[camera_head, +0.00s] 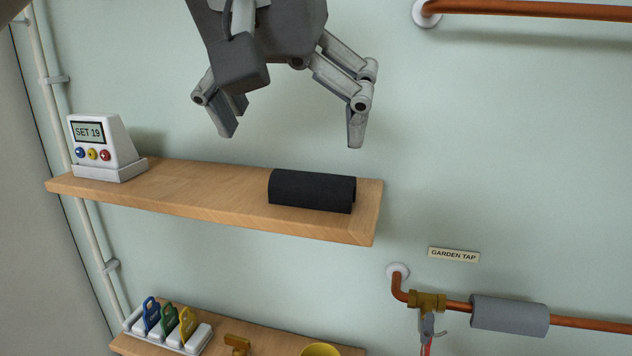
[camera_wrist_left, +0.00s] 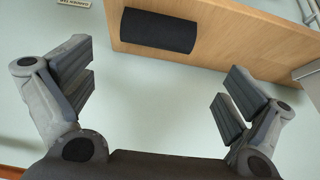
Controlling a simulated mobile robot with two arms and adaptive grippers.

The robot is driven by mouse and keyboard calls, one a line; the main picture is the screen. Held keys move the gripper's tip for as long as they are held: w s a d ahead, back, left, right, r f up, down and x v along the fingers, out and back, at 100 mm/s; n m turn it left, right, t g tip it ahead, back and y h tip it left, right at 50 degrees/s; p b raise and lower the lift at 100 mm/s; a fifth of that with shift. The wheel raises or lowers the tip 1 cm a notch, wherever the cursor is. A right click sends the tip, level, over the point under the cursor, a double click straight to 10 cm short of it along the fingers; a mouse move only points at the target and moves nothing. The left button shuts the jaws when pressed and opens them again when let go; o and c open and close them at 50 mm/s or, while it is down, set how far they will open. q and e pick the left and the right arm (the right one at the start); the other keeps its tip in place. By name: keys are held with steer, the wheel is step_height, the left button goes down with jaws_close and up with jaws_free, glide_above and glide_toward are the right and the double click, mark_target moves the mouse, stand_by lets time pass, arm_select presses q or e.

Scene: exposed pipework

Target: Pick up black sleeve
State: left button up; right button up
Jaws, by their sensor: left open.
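The black sleeve (camera_head: 312,191) lies on its side near the right end of the upper wooden shelf (camera_head: 215,202). It also shows in the left wrist view (camera_wrist_left: 159,30), beyond the fingers, at the top and roughly midway between them. My left gripper (camera_head: 290,138) is open and empty, above the sleeve and apart from it, with its fingers pointing down. Its spread fingers also show in the left wrist view (camera_wrist_left: 158,97). My right gripper is in neither view.
A white thermostat-like device (camera_head: 102,146) stands at the shelf's left end. A copper pipe (camera_head: 590,324) with a brass tap (camera_head: 427,300) and grey sleeve (camera_head: 509,315) runs along the wall at lower right. A lower shelf (camera_head: 262,343) holds a rack of coloured tags (camera_head: 168,328).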

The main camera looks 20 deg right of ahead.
mark_target(312, 174)
arm_select(q)
steer(key=x, duration=0.4)
steer(key=shift+w+d+f, duration=0.1)
steer(key=shift+w+f, duration=0.15)
steer(key=shift+f, duration=0.05)
steer(key=x, duration=0.1)
steer(key=p+x, duration=0.1)
steer(key=x, duration=0.1)
steer(key=p+x, duration=0.1)
steer(key=shift+w+d+f, duration=0.1)
steer(key=shift+d+f, duration=0.15)
steer(key=shift+d, duration=0.15)
steer(key=shift+w+f, duration=0.2)
steer(key=shift+f, duration=0.05)
steer(key=shift+s+r, duration=0.1)
steer(key=shift+s, duration=0.1)
steer(key=c, duration=0.4)
steer(key=shift+w, duration=0.1)
steer(key=shift+c, duration=1)
